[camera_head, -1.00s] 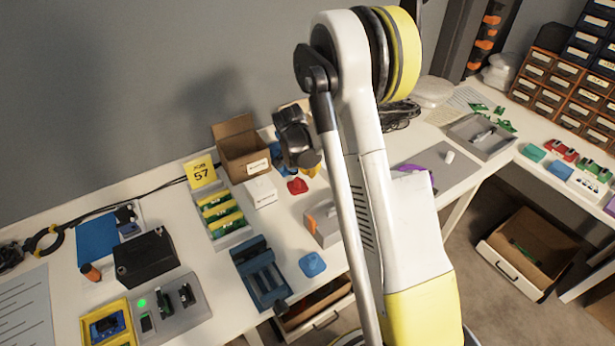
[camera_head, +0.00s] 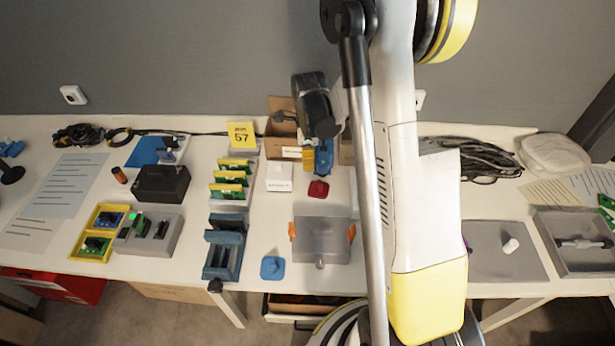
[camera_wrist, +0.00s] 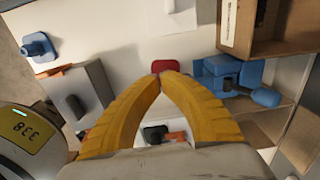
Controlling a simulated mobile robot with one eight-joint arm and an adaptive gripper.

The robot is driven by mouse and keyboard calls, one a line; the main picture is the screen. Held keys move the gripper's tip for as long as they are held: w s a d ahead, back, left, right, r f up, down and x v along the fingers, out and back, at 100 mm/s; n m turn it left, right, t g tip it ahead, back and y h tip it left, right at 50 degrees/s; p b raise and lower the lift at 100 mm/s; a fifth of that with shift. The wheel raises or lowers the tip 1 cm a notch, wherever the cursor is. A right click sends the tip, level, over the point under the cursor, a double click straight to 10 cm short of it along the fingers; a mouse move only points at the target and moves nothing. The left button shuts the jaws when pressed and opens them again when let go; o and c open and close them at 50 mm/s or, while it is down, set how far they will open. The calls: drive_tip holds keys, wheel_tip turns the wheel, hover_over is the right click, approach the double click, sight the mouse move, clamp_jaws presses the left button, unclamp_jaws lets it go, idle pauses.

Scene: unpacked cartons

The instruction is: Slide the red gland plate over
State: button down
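The red gland plate (camera_head: 318,190) lies flat on the white table, with a small raised grip on top. In the wrist view the red plate (camera_wrist: 174,66) shows just beyond my fingertips, which hide part of it. My gripper (camera_wrist: 159,75) has its yellow fingers brought together at the tips, with nothing visible between them. In the head view my gripper (camera_head: 318,158) points down just behind the plate; I cannot tell its exact height. A grey box (camera_head: 322,245) with orange clips stands in front of the plate. A blue plate (camera_head: 272,268) lies left of the box.
A blue clamp-like object (camera_wrist: 235,75) stands close to the right of my fingers in the wrist view. An open carton (camera_head: 282,112), a white box (camera_head: 279,178), a rack of green boards (camera_head: 232,185) and a blue vise (camera_head: 224,250) crowd the left. My arm hides some table.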

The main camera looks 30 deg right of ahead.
sight(315, 189)
wheel_tip(315, 189, down, 10)
drive_tip(key=b, duration=0.3)
drive_tip(key=shift+w+a+r+b, duration=0.1)
drive_tip(key=shift+a+r+b, duration=0.05)
drive_tip(key=shift+b, duration=0.25)
drive_tip(key=shift+s+d, duration=0.6)
drive_tip(key=shift+d, duration=0.25)
